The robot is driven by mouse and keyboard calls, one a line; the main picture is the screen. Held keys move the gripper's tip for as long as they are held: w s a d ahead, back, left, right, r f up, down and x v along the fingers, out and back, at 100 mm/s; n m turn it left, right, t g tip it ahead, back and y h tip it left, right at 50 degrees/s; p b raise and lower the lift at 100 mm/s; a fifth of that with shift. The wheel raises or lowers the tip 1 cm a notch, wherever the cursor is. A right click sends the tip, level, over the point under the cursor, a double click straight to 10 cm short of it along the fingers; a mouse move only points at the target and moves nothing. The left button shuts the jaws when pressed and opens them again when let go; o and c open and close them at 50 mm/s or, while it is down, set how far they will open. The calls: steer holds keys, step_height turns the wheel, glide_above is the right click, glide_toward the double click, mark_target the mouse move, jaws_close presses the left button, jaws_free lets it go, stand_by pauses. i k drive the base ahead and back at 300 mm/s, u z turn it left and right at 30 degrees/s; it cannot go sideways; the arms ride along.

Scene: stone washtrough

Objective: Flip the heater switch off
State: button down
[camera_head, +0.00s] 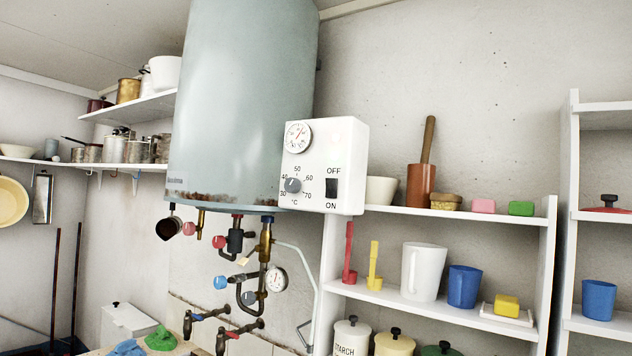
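The heater is a large pale grey-green cylinder (240,100) on the wall, rusty along its lower edge. A white control box (345,150) is on its right front. The box has a round gauge (298,136), a temperature dial (293,185) and a black rocker switch (331,188). OFF is printed above the switch and ON below it. Which way the rocker is tipped is too small to tell. My gripper is not in view, and nothing covers the switch.
Pipes and valves with red and blue handles (220,283) hang below the heater. A white shelf unit (440,212) with a jug (422,272), cups and jars stands to the right. Shelves with pots (135,150) are on the left. The space before the control box looks clear.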

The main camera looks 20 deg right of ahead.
mark_target(330, 184)
steer(key=z, duration=0.15)
steer(key=i, duration=0.9)
steer(key=u, duration=0.05)
